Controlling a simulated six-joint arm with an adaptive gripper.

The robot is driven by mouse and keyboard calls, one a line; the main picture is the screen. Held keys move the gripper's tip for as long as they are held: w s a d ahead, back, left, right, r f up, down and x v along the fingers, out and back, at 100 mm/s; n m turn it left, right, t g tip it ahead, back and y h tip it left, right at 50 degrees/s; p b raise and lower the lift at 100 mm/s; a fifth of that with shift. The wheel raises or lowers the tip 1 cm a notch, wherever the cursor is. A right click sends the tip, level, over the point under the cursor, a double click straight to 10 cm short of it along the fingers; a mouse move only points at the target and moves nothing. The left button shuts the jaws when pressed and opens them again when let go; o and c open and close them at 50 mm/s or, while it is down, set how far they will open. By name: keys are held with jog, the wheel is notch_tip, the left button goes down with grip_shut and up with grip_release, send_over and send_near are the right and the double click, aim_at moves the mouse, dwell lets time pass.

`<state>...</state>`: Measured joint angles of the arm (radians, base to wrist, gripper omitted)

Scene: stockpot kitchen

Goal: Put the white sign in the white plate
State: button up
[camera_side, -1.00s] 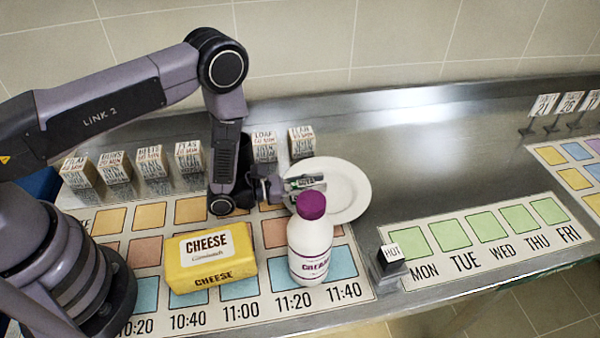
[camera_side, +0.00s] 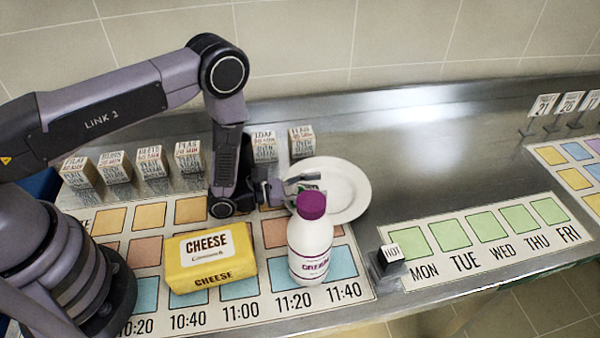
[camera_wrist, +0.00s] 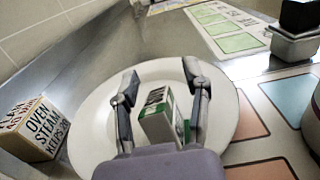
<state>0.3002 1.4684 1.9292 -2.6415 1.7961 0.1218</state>
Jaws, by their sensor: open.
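The white plate (camera_side: 352,190) lies on the steel counter behind the bottle, and it fills the middle of the wrist view (camera_wrist: 87,125). A small white sign (camera_wrist: 158,120) with dark lettering and green edges is on the plate, tilted, between my fingers in the wrist view. My gripper (camera_wrist: 160,78) is open, with a finger on either side of the sign and a gap visible at the left. In the side view my gripper (camera_side: 306,182) is over the plate's left part; the sign is hard to make out there behind the fingers and bottle.
A white bottle with a purple cap (camera_side: 311,245) stands close in front of the plate. A yellow cheese pack (camera_side: 208,258) lies left of it. Lettered blocks (camera_side: 302,141) line the back left. A HOT block (camera_side: 391,258) stands right; the counter behind is clear.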

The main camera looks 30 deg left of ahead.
jog(key=shift+r, duration=0.35)
jog(key=v, duration=1.1)
jog(key=shift+s+a+r, duration=0.2)
jog(key=shift+r, duration=0.35)
jog(key=s+d+r+m+g+h, duration=0.1)
jog(key=s+d+r+m+g, duration=0.15)
jog(key=r+m+g, duration=0.5)
jog(key=s+d+r+m+g+h, duration=0.1)
jog(key=s+r+m+g+h, duration=0.2)
jog(key=r, duration=0.7)
jog(key=s+d+r+m+g, duration=0.1)
jog(key=s+r+m+g, duration=0.2)
jog(key=r+m+g, duration=0.4)
jog(key=s+a+r+m+t+y, duration=0.1)
jog(key=s+a+r+m+y, duration=0.4)
jog(key=s+a+m+y, duration=0.35)
jog(key=s+a+r+t+y, duration=0.2)
jog(key=a+t+y, duration=0.2)
jog(key=a, duration=0.1)
jog(key=s+a+r+m+t+y, duration=0.1)
jog(key=a+r+t+y, duration=0.2)
jog(key=a+t+y, duration=0.1)
jog(key=shift+s+a+r+t, duration=0.2)
jog(key=shift+s+a+t, duration=0.15)
jog(key=shift+a+t, duration=0.45)
